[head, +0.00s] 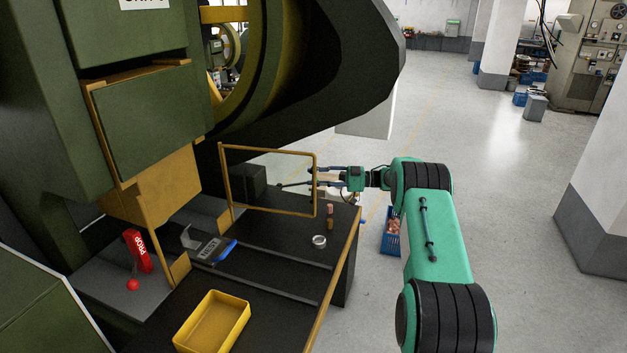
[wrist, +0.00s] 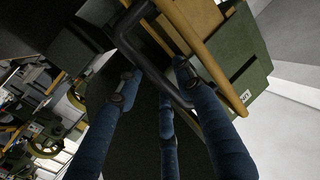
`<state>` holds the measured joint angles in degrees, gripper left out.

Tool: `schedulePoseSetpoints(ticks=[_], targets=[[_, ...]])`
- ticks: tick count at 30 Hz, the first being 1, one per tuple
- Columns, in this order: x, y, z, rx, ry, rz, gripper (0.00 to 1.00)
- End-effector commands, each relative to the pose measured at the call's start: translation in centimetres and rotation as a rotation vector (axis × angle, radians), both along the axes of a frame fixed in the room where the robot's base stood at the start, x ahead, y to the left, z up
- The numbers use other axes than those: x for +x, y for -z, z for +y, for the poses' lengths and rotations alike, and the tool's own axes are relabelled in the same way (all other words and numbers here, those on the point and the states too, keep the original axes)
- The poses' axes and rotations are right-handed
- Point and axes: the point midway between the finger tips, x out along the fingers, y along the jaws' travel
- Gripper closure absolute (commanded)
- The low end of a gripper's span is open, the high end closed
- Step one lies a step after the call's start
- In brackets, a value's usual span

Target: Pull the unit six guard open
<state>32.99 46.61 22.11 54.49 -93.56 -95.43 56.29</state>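The guard (head: 268,149) is a yellow rectangular frame standing upright at the far side of the press bed, under the green press. In the wrist view its yellow bar (wrist: 206,62) runs diagonally, with a black handle (wrist: 168,88) beside it. My gripper (head: 312,179) is at the guard's right upright, reaching in from the right. In the wrist view my blue-fingered gripper (wrist: 155,78) has its fingers spread apart, with the handle crossing near the fingertips. I cannot tell whether any finger touches the handle. The sign on the press is cut off at the top.
The bed holds a yellow tray (head: 212,322), a red prop (head: 138,251), a metal ring (head: 319,241) and a small brown-and-pink item (head: 330,217). A blue crate (head: 390,240) stands on the floor beside the bed. Open floor (head: 500,150) lies to the right.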

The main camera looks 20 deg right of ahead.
Motion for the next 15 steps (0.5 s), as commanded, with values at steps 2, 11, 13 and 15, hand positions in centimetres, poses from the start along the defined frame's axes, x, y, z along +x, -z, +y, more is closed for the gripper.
schedulePoseSetpoints(ticks=[2, 11, 13, 15], targets=[[-0.3, 0.0, -0.7, 0.000, 0.001, 0.000, 0.64], [-2.3, 0.0, -4.7, 0.000, 0.003, 0.000, 0.64], [-2.8, 0.1, -5.7, -0.001, 0.003, 0.000, 0.64], [-3.3, 0.0, -6.7, 0.000, 0.002, -0.001, 0.64]])
